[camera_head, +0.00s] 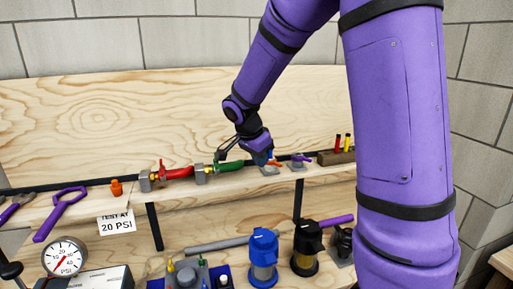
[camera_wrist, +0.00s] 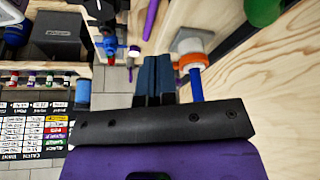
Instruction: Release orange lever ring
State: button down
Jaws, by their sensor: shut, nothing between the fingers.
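In the wrist view, the orange ring (camera_wrist: 191,61) sits around a grey and white fitting, with a bright blue lever (camera_wrist: 196,86) extending from it. My gripper (camera_wrist: 156,60) is shut and empty; its dark blue fingertips are just left of the ring and appear apart from it, though depth is hard to judge. In the head view, my gripper (camera_head: 262,159) is low over the wooden shelf, beside a small orange part (camera_head: 275,163) on a grey fitting. The fingers and wrist partly hide that fitting.
Along the shelf (camera_head: 70,208) are a red piece (camera_head: 177,173), a green piece (camera_head: 229,166) and a purple-handled fitting (camera_head: 300,158). A dark block (camera_head: 336,157) holds red and yellow pieces. Below stand a blue filter (camera_head: 263,256), a black filter (camera_head: 306,246) and a pressure gauge (camera_head: 64,258).

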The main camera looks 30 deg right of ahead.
aim_at(278, 164)
jog(key=shift+w+d+f, duration=0.1)
jog(key=shift+d+f, duration=0.3)
jog(key=shift+d, duration=0.4)
jog(key=shift+w+d+f, duration=0.1)
jog(key=shift+d+f, duration=0.25)
jog(key=shift+d, duration=0.5)
jog(key=shift+w+d+f, duration=0.1)
jog(key=shift+d+f, duration=0.3)
jog(key=shift+d, duration=0.4)
jog(key=shift+d+n, duration=0.6)
jog(key=shift+d, duration=0.3)
jog(key=shift+a, duration=0.15)
jog(key=shift+w+a, duration=0.3)
jog(key=shift+a, duration=0.25)
